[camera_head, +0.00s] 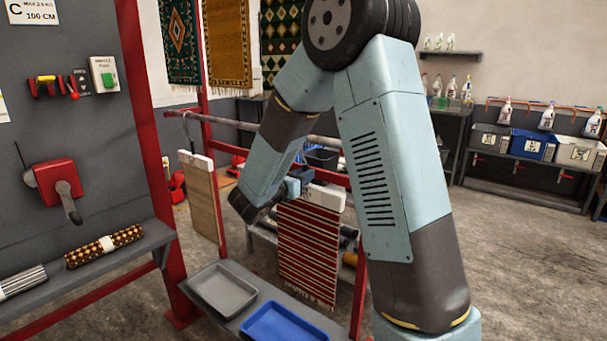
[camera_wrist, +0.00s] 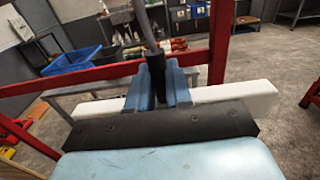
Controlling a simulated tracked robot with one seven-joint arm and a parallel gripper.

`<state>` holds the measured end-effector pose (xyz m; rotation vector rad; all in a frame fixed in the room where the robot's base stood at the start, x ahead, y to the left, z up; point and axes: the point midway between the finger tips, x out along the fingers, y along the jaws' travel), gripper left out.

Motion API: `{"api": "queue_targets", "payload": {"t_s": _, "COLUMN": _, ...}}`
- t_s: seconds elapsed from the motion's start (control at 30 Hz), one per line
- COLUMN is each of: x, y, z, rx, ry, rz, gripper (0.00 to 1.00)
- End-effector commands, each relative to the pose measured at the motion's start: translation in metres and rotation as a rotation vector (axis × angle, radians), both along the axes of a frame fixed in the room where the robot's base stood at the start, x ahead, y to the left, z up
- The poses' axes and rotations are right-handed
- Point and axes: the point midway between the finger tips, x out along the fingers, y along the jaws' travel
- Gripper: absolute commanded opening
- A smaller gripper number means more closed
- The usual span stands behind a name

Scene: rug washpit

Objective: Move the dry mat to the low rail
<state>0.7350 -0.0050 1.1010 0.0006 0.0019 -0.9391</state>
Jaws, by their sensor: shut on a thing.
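My gripper (camera_head: 294,184) is shut on the dark stem (camera_wrist: 156,75) of a white hanger bar (camera_head: 325,196). The white bar also shows in the wrist view (camera_wrist: 235,93), sticking out on both sides of the blue fingers. A red mat with dark and cream stripes (camera_head: 307,250) hangs below this bar, fringe downward. A plain beige mat (camera_head: 204,203) hangs from another white hanger at the left, by a hook over the grey metal rail (camera_head: 225,122). My arm hides part of that rail. I cannot tell by look which mat is dry, nor which bar is the low rail.
A red post (camera_head: 150,130) and red frame stand close to the mats. A grey tray (camera_head: 222,289) and a blue tray (camera_head: 283,323) lie on a low shelf below. Rolled rugs (camera_head: 104,246) lie on the left shelf. Open concrete floor (camera_head: 520,260) is at the right.

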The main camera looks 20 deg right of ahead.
Motion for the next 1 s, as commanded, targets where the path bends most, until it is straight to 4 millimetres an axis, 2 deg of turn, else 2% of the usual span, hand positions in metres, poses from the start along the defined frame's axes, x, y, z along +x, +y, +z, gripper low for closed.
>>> {"api": "queue_targets", "payload": {"t_s": 0.73, "x": 0.000, "y": 0.000, "z": -0.024, "rx": -0.001, "ry": 0.001, "rz": -0.001, "gripper": 0.00}}
{"api": "queue_targets", "payload": {"t_s": 1.0, "x": 0.000, "y": 0.000, "z": -0.026, "rx": -0.001, "ry": -0.001, "rz": 0.000, "gripper": 0.00}}
